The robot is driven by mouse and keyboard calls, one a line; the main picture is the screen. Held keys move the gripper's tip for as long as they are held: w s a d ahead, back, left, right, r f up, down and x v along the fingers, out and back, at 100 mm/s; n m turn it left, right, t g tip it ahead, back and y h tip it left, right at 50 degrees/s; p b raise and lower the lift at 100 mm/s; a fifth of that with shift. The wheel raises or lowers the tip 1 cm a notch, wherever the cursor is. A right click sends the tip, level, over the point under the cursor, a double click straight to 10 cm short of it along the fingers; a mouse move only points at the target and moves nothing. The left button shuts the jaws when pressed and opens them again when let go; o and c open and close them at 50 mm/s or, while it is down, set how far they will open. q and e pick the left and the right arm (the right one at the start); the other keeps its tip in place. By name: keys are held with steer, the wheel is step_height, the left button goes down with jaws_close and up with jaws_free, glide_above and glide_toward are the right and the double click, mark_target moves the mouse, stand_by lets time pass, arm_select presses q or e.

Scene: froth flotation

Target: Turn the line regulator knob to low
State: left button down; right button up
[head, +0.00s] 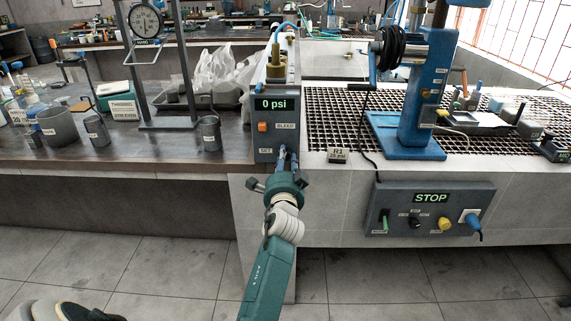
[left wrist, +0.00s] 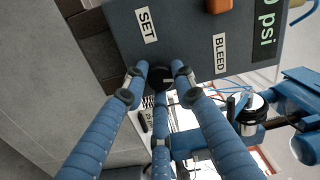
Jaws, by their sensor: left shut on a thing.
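The line regulator is a dark grey box (head: 267,138) at the end of the bench, with a green "0 psi" display (head: 276,104), an orange button (head: 263,127) and SET and BLEED labels. My left gripper (head: 286,158) reaches up to the lower front of this box. In the left wrist view its blue fingers (left wrist: 158,80) close around the black regulator knob (left wrist: 162,75), near the SET label (left wrist: 146,25). A pale mark shows on the knob. In the head view the fingers hide the knob.
A grey control box (head: 430,208) with a STOP display and several knobs is on the right. A blue stand (head: 425,100) rises from the black grating. Metal cups (head: 210,133) and a gauge stand (head: 146,20) are on the left bench. The floor in front is clear.

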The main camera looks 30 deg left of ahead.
arm_select(q)
steer(key=shift+n+b, duration=0.45)
steer(key=shift+n, duration=0.75)
steer(key=shift+a, duration=0.1)
steer(key=c, duration=1.4)
jaws_free()
step_height(320, 180, up, 10)
steer(key=shift+s, duration=0.1)
